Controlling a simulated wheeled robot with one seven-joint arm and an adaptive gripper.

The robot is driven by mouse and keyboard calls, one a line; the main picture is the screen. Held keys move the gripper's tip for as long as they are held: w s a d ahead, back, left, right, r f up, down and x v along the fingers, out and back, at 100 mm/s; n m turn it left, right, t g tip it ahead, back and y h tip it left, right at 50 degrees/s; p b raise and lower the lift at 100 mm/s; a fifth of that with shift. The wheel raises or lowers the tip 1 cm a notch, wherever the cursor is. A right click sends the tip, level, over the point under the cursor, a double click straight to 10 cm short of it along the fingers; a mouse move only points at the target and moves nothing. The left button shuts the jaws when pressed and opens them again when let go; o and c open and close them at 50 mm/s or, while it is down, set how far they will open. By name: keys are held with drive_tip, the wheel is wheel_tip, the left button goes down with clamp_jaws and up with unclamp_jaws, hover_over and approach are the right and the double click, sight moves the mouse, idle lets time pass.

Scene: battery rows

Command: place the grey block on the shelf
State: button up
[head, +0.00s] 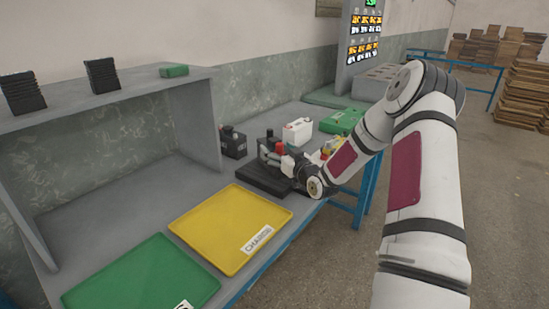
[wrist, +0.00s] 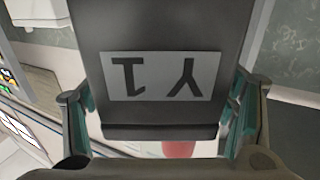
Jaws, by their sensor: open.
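A dark grey block (wrist: 160,25) with an upside-down "Y1" label fills the middle of the wrist view. My gripper (wrist: 160,98) is open, with one finger at each side of this block; whether the fingers touch it I cannot tell. In the head view my gripper (head: 274,153) is low over the bench, at a black base (head: 262,181), and largely hides what is between its fingers. The grey shelf (head: 125,88) stands at the left of the bench.
A dark battery (head: 233,145) stands left of my gripper and a white one (head: 298,131) behind it. A yellow tray (head: 222,218) and a green tray (head: 150,280) lie empty in front. A display panel (head: 360,38) stands at the back. The space under the shelf is clear.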

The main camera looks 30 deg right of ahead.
drive_tip(key=shift+c, duration=0.4)
clamp_jaws()
drive_tip(key=shift+r, duration=0.25)
drive_tip(key=shift+r, duration=0.1)
